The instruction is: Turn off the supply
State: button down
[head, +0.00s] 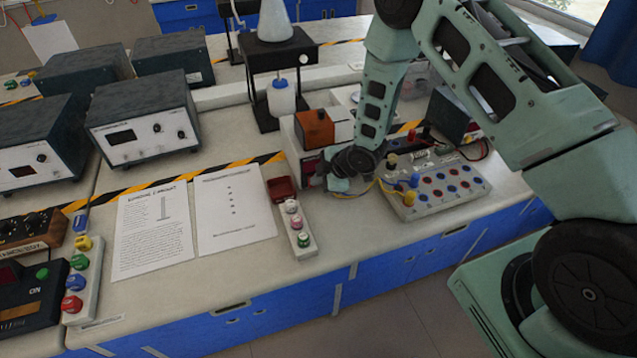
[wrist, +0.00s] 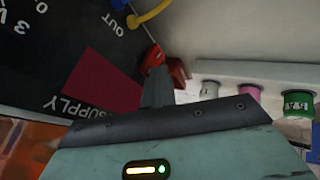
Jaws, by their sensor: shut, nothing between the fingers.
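The supply (head: 291,142) is a white-cased box with a dark front, at the middle of the bench in the head view. In the wrist view its black front panel (wrist: 60,55) carries the words SUPPLY, OUT and 3 V, and a dark red rectangle (wrist: 103,82). I cannot tell whether that rectangle is a switch or a display, or whether it is lit. My gripper (head: 324,178) is shut and empty, close in front of the panel. In the wrist view its fingertips (wrist: 157,72) overlap the rectangle's right edge; contact cannot be told. The arm partly hides the panel.
A strip (head: 301,238) with white, pink and green knobs and a red block (head: 281,188) lies just left of my gripper. An orange box (head: 314,128) stands on the supply. Yellow wires (head: 388,186) run to a socket board (head: 440,188) at right. Papers (head: 232,210) lie left.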

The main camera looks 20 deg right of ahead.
jog(key=shift+r+p, duration=0.45)
jog(key=shift+r, duration=0.35)
